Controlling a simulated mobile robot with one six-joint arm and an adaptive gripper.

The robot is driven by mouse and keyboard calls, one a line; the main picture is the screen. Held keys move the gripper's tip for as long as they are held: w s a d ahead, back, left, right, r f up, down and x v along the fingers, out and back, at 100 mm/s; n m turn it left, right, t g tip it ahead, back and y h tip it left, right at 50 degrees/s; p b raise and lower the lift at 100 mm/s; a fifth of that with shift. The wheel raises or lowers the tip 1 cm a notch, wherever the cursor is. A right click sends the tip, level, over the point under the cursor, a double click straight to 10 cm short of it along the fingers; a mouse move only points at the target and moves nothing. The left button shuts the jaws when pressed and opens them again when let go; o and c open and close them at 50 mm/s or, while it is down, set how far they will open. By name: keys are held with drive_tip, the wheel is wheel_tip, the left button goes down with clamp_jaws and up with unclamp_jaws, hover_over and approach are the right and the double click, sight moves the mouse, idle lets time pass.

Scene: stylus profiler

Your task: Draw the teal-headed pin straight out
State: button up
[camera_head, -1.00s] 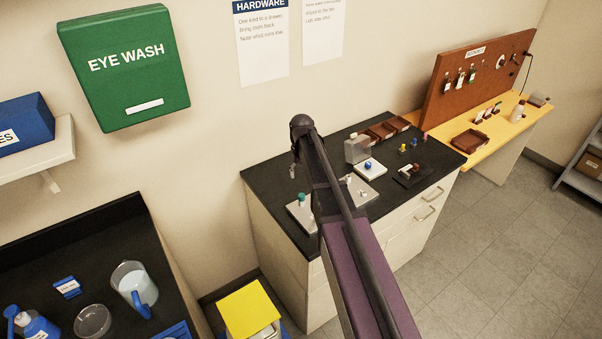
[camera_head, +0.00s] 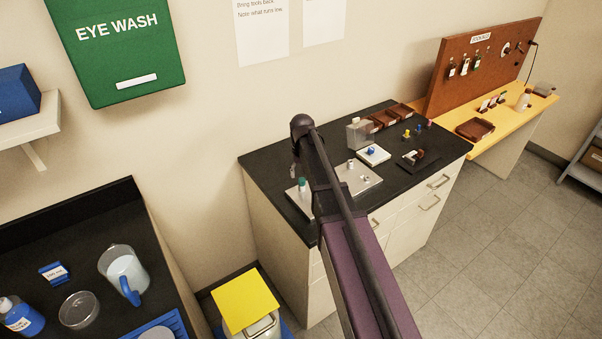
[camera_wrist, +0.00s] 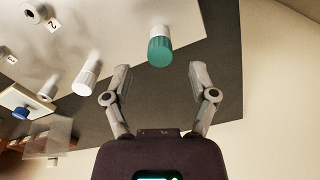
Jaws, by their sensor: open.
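The teal-headed pin (camera_head: 302,184) stands near the left end of a pale grey plate (camera_head: 367,183) on the black bench. In the wrist view, its teal head (camera_wrist: 160,52) with a white part behind it shows just beyond my fingertips, roughly centred between them. My gripper (camera_wrist: 161,77) is open and empty, one finger to each side of the pin's line, not touching it. The plate (camera_wrist: 120,22) fills the upper part of that view. In the head view my arm hides part of the plate and most of my gripper.
A clear box (camera_head: 360,133), a white pad with a blue knob (camera_head: 373,154), and brown trays (camera_head: 384,121) stand further along the bench.

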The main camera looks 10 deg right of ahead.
sight(302, 179)
drive_tip(key=shift+f+b, duration=1.6)
drive_tip(key=shift+f, duration=0.3)
clamp_jaws()
